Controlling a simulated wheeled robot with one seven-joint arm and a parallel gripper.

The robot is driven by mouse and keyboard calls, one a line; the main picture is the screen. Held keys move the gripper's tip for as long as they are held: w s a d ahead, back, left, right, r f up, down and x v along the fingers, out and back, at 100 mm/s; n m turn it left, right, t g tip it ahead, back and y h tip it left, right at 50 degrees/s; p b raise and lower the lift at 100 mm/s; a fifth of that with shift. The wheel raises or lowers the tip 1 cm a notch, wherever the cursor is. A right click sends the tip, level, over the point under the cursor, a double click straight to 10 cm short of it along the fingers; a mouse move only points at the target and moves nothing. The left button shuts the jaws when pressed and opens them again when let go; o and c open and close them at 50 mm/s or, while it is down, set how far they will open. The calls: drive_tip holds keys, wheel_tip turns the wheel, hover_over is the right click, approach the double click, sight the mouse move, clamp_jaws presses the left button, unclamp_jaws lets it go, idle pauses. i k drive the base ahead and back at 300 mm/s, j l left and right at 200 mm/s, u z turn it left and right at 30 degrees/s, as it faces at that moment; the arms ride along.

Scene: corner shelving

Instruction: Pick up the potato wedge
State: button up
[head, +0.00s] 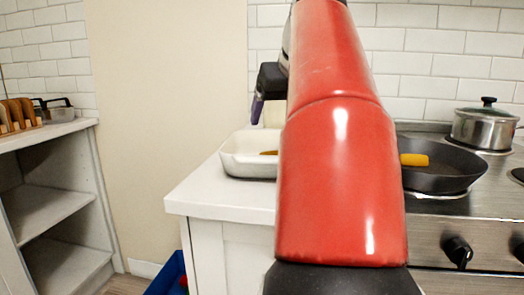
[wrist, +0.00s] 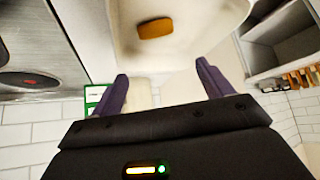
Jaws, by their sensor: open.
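A brown-orange piece, which looks like the potato wedge (wrist: 155,28), lies in a white tray (wrist: 207,28) in the wrist view. In the head view, a small part of this wedge (head: 269,153) shows inside the tray (head: 247,168) on the counter, beside my red arm. My gripper (wrist: 162,75) has its purple fingers spread wide, with nothing between them. The wedge lies beyond the fingertips, apart from them. In the head view, one purple finger of my gripper (head: 257,108) shows above the tray; my arm hides the rest.
A dark pan (head: 443,180) with a yellow piece (head: 414,159) stands on the stove, right of my arm. A lidded pot (head: 485,127) is behind it. A tiled wall backs the counter (head: 205,195). A blue bin (head: 168,275) stands on the floor.

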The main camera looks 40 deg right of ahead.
sight(407, 159)
drive_tip(key=k+j, duration=0.25)
drive_tip(key=k, duration=0.2)
drive_tip(key=k+j, duration=0.25)
drive_tip(key=k, duration=0.25)
